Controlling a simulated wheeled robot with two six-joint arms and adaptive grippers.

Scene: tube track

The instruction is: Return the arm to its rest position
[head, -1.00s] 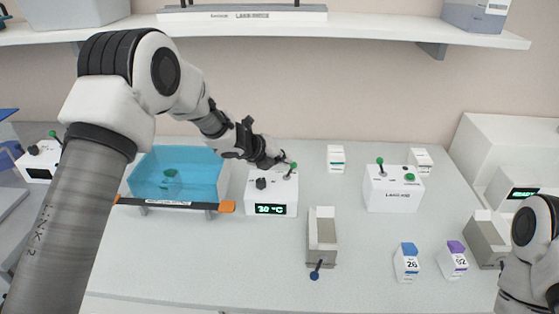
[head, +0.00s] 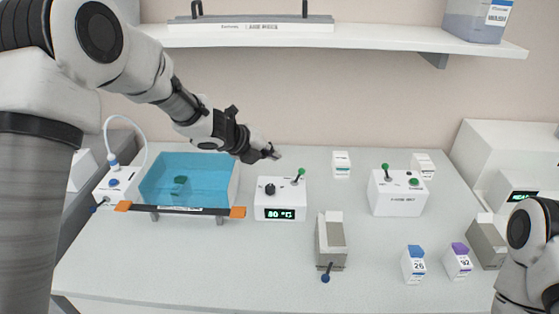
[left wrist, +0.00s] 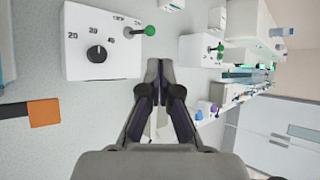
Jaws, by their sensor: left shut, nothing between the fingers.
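My left gripper (head: 274,154) is shut and empty. In the head view it is in the air above and behind the white control box (head: 280,198), which has a black knob, a green-tipped lever and a display reading 80 °C. In the left wrist view the shut fingers (left wrist: 159,66) point toward the bench, and the control box (left wrist: 100,45) lies to their upper left, apart from them. My left arm reaches in from the left. Part of my right arm shows at the lower right, but its gripper is out of view.
A blue water bath (head: 188,178) with orange-ended bar stands left of the control box. A second white box (head: 398,194) with a green lever is to the right. A grey lever device (head: 331,242) and two labelled boxes, blue-topped (head: 414,264) and purple-topped (head: 458,261), stand in front. A shelf (head: 345,40) runs above.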

